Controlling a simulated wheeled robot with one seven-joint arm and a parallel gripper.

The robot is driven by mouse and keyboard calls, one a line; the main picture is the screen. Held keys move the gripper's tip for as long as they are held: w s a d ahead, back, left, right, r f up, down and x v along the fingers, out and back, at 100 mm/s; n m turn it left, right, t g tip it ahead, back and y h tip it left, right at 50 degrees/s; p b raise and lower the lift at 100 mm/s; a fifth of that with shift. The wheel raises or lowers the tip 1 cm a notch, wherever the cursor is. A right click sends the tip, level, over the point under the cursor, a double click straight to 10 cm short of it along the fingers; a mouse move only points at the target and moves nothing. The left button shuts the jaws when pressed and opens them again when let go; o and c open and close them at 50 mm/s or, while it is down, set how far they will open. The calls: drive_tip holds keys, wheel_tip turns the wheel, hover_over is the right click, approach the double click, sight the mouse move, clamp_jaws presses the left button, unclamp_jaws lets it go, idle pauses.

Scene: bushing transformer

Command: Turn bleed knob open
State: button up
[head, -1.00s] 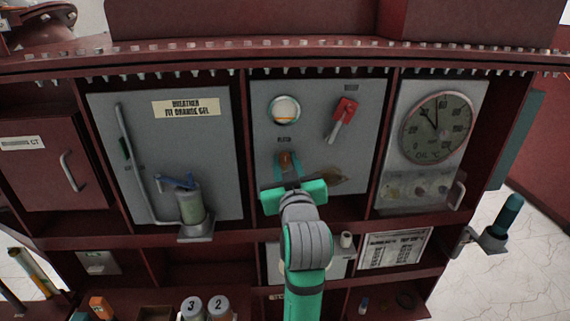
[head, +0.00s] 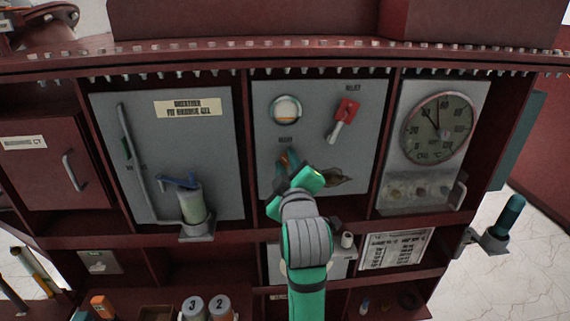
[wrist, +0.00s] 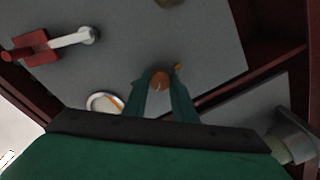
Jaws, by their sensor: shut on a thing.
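The bleed knob (wrist: 160,80) is a small orange-brown knob on the grey middle panel (head: 355,110), below the round sight glass. In the wrist view it sits between the two fingers of my gripper (wrist: 161,92), with a small yellow-orange mark beside it. In the head view my gripper (head: 288,160) reaches up to the panel and is shut on the knob, its green body tilted. My gripper covers much of the knob there.
The round sight glass (head: 286,110) is just above the knob. A red-and-white relief lever (head: 343,120) is to the right. An oil temperature dial (head: 437,127) is farther right, and a breather cylinder (head: 193,205) stands left.

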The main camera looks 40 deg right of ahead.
drive_tip(key=n, duration=0.5)
drive_tip(key=shift+w+a, duration=0.1)
drive_tip(key=shift+w, duration=0.05)
drive_tip(key=shift+n, duration=2.2)
drive_tip(key=shift+a, duration=0.1)
drive_tip(key=o, duration=1)
drive_tip(key=shift+o, duration=0.2)
